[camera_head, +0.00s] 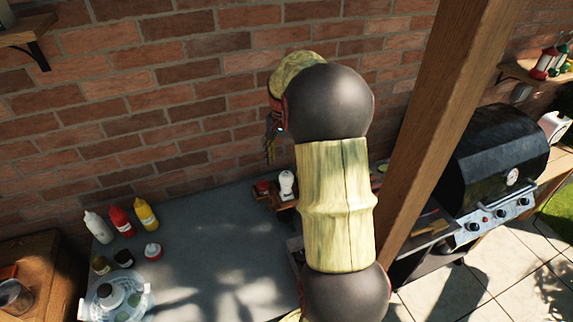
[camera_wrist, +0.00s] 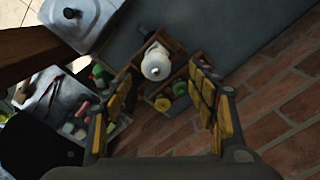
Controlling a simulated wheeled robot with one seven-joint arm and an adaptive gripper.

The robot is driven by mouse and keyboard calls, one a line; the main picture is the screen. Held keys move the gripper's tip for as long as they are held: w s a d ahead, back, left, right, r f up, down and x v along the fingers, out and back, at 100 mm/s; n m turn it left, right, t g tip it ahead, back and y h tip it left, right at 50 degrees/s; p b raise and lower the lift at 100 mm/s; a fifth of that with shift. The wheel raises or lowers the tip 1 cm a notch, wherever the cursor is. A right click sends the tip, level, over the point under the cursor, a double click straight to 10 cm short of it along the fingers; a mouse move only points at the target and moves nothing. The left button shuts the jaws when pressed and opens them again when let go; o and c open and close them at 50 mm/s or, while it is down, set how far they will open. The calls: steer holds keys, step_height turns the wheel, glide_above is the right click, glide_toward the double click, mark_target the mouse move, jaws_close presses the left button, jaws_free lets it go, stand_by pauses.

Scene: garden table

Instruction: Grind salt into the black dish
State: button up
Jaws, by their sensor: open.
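A white-topped grinder (camera_head: 287,184), which looks like the salt grinder, stands in a wooden caddy (camera_head: 286,205) by the wall. In the wrist view the grinder (camera_wrist: 155,62) shows from above in the caddy (camera_wrist: 177,47), ahead of my gripper (camera_wrist: 161,80). The gripper is open and empty, its yellow-padded fingers apart on either side of the grinder in the picture, not touching it. In the head view my gripper (camera_head: 270,146) hangs above the caddy, partly hidden by my arm. A small dark round thing (camera_head: 123,258) at the table's left may be the black dish; I cannot tell.
White (camera_head: 98,227), red (camera_head: 121,221) and yellow (camera_head: 146,215) bottles stand at the back left of the grey table (camera_head: 205,245). A wooden post (camera_head: 440,130) and black grill (camera_head: 490,165) are right. The table's middle is clear.

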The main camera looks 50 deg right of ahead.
mark_target(286, 174)
steer(key=shift+s+d+f, duration=0.15)
steer(key=shift+d, duration=0.45)
steer(key=shift+d+f, duration=0.1)
steer(key=shift+f, duration=0.2)
step_height(286, 174, down, 7)
steer(key=shift+f, duration=0.15)
steer(key=shift+c, duration=0.8)
steer(key=c, duration=1)
